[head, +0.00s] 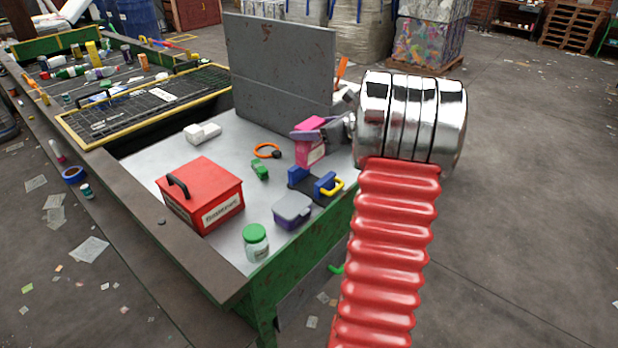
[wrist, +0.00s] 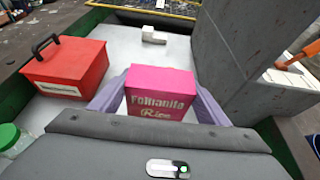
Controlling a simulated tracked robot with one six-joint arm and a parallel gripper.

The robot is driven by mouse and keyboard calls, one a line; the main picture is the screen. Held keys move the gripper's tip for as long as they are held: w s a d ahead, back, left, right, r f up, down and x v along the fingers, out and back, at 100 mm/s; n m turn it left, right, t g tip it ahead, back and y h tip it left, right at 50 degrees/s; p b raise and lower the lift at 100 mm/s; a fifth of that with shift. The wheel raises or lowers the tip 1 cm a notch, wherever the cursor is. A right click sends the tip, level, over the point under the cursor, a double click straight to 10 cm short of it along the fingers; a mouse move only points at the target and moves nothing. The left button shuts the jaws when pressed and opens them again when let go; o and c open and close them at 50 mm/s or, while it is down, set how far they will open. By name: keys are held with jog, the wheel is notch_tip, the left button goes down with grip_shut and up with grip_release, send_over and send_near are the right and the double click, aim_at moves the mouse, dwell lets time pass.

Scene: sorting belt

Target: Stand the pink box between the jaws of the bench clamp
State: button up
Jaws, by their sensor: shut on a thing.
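The pink box (head: 313,153) is upright between the purple fingers of my gripper (head: 306,136), which is shut on it. In the wrist view the box (wrist: 160,82) faces me with pale lettering, a finger on each side. The bench clamp (head: 313,188), with blue jaws, a dark body and a yellow handle, stands on the bench. In the head view it shows just below and in front of the box. The box's underside is not clear, so I cannot tell its height above the bench. The clamp does not show in the wrist view.
A red toolbox (head: 203,197), a purple tub with grey lid (head: 292,211), a green-lidded jar (head: 256,243), a green object (head: 260,170), an orange ring (head: 267,151) and a white block (head: 202,133) lie on the bench. A tall grey panel (head: 280,75) stands behind.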

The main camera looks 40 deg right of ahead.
aim_at(312, 156)
notch_tip(312, 156, down, 6)
jog(key=shift+r, duration=0.1)
dwell(0.4)
jog(key=shift+f, duration=1.9)
jog(key=shift+f, duration=0.1)
jog(key=o, duration=1.3)
jog(key=v, duration=1.2)
jog(key=shift+s, duration=0.1)
jog(key=shift+a, duration=0.1)
